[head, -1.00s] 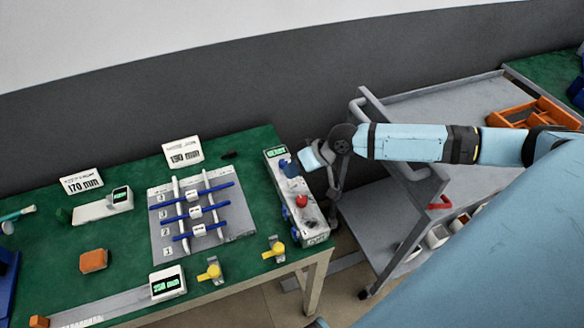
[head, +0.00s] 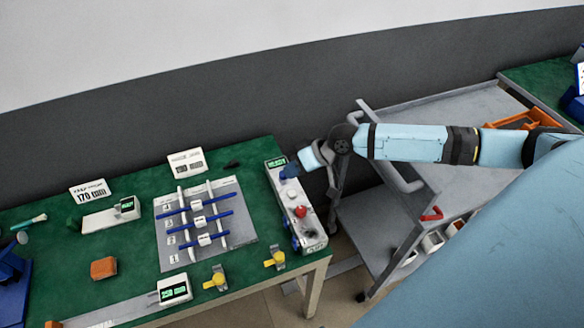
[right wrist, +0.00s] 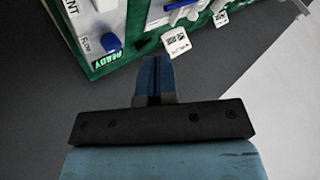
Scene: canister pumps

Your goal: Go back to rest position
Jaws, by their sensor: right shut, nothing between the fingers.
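The pump unit, a white-topped box with a red knob (head: 301,211), stands at the green table's right edge. My left gripper is not in view.
The green table (head: 130,245) holds a grey rack plate (head: 240,226) with blue rods, yellow-topped parts, an orange block (head: 104,268) and number cards. A grey cart (head: 420,110) stands under and beside my right arm. A dark wall is behind.

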